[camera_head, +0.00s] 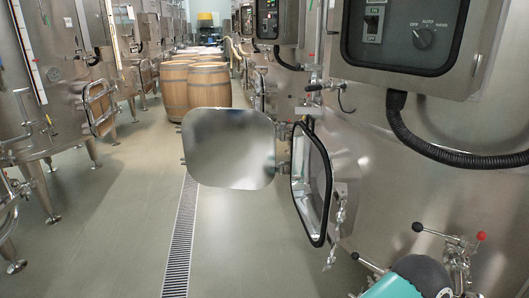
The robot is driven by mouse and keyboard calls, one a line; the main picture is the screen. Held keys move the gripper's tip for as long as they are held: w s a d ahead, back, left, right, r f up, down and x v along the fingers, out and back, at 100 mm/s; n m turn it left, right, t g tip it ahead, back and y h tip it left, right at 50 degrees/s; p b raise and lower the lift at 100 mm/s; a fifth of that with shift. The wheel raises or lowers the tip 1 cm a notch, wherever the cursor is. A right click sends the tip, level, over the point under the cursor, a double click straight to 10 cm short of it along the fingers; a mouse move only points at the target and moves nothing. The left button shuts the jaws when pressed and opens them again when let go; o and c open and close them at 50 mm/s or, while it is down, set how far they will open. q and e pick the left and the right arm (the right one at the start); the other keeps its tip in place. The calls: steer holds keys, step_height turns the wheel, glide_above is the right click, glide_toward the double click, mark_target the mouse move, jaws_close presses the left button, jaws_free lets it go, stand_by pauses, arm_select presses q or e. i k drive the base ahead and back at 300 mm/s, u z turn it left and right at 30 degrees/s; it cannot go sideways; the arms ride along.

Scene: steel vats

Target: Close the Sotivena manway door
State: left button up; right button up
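The manway door (228,148), a rounded steel plate, stands swung open over the aisle. It is to the left of its opening on the large steel vat (378,165) on the right. Hinge brackets join the door's right edge to the manway frame (297,178), whose opening is edged with a black gasket. A metal latch fitting (338,212) hangs beside the right side of the frame. No Sotivena name can be read. Neither of my grippers is in view. A teal and grey rounded part at the bottom right looks like part of my arm.
A control box (405,35) with a black hose (440,150) is on the vat above right. Valves with red and black knobs (450,238) stick out lower right. A floor drain grate (180,240) runs below the door. Wooden barrels (195,88) stand behind it. The aisle floor is clear.

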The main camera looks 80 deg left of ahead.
mark_target(229, 147)
steer(key=u, duration=0.05)
steer(key=k, duration=1.55)
steer(key=u, duration=0.35)
steer(key=i, duration=0.25)
steer(key=u, duration=2.85)
steer(key=i, duration=3.65)
steer(key=u, duration=0.05)
